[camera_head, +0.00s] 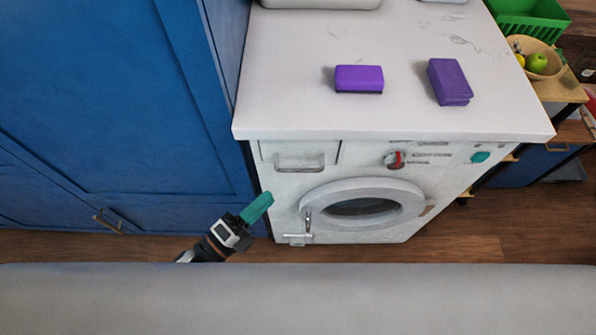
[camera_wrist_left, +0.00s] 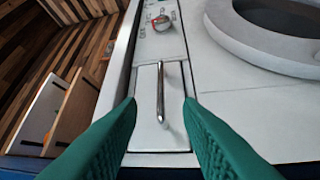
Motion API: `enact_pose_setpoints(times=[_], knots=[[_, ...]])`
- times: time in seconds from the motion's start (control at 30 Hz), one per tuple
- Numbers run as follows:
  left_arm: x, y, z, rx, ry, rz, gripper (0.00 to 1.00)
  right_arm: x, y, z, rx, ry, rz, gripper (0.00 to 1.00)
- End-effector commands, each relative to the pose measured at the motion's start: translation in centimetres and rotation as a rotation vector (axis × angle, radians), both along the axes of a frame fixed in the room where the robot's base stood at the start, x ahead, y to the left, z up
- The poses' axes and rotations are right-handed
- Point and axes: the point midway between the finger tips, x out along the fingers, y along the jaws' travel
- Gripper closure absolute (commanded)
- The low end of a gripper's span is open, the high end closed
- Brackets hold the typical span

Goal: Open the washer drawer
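The white washer (camera_head: 350,235) stands under a pale counter. Its drawer (camera_head: 320,149) is at the washer's top left and looks shut, flush with the front. The drawer has a metal bar handle (camera_head: 299,168). My left gripper (camera_head: 258,207) has teal fingers and is in front of the washer, below and left of the handle in the head view. In the left wrist view my left gripper (camera_wrist_left: 160,103) is open and empty. The handle (camera_wrist_left: 160,92) and drawer front (camera_wrist_left: 147,125) show between its fingers, with no visible contact. My right gripper is not in view.
The round washer door (camera_head: 361,204) and a red-marked dial (camera_head: 394,160) are right of the drawer. A blue cabinet (camera_head: 110,110) stands close on the left. Two purple sponges (camera_head: 359,79) (camera_head: 449,82) lie on the counter (camera_head: 290,110).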

Motion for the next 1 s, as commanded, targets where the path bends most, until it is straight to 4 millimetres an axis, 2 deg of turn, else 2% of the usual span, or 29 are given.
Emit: enact_pose_setpoints(times=[0.3,0.5,0.7,1.0], knots=[[4.4,-4.3,1.0,-0.002,0.001,0.002,0.68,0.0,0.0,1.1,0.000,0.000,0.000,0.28],[6.6,-6.6,1.3,-0.002,0.004,0.003,0.68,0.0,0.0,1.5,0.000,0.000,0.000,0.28],[7.6,-7.6,1.4,-0.002,0.006,0.002,0.68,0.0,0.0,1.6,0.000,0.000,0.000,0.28],[7.7,-7.7,1.4,-0.001,0.006,0.003,0.69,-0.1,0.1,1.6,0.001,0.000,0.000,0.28]])
